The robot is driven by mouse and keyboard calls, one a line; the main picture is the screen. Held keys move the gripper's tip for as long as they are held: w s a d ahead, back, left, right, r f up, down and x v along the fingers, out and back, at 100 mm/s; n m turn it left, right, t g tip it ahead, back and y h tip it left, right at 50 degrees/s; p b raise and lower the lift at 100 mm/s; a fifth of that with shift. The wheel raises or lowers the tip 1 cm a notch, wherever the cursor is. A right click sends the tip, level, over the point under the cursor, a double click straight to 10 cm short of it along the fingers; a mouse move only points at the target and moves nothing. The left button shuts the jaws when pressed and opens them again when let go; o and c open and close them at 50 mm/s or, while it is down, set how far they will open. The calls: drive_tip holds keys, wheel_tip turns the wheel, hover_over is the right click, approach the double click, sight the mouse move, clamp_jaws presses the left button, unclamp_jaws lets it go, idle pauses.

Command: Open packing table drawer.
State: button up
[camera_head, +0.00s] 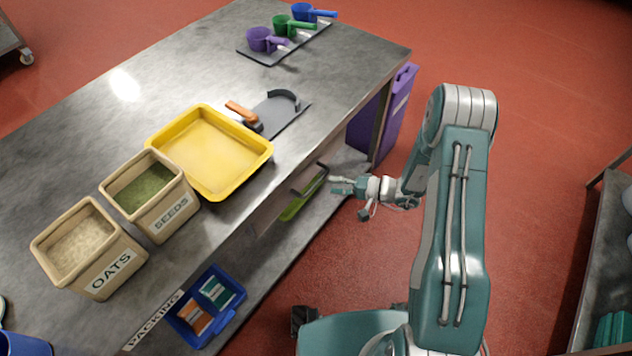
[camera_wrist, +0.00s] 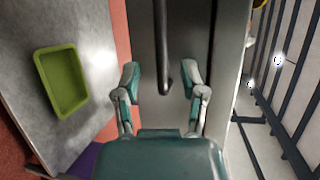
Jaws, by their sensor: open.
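The packing table drawer has a grey front (camera_head: 268,212) under the table's edge in the head view, and the front (camera_wrist: 143,30) fills the middle of the wrist view. A dark bar handle (camera_wrist: 162,45) runs down that front in the wrist view. My gripper (camera_wrist: 161,78) is open, one finger on each side of the handle's near end, with gaps on both sides. In the head view my gripper (camera_head: 335,185) is beside the handle (camera_head: 312,178). The drawer looks shut; its far end is out of the wrist view.
A green tray (camera_wrist: 63,80) lies on the lower shelf. A blue bin (camera_head: 205,305) sits lower left, and a purple bin (camera_head: 398,115) stands at the table's far end. A yellow tray (camera_head: 210,150), oats box (camera_head: 90,247) and seeds box (camera_head: 150,195) stand on top.

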sight(317, 182)
drive_tip(key=shift+x, duration=2.8)
clamp_jaws()
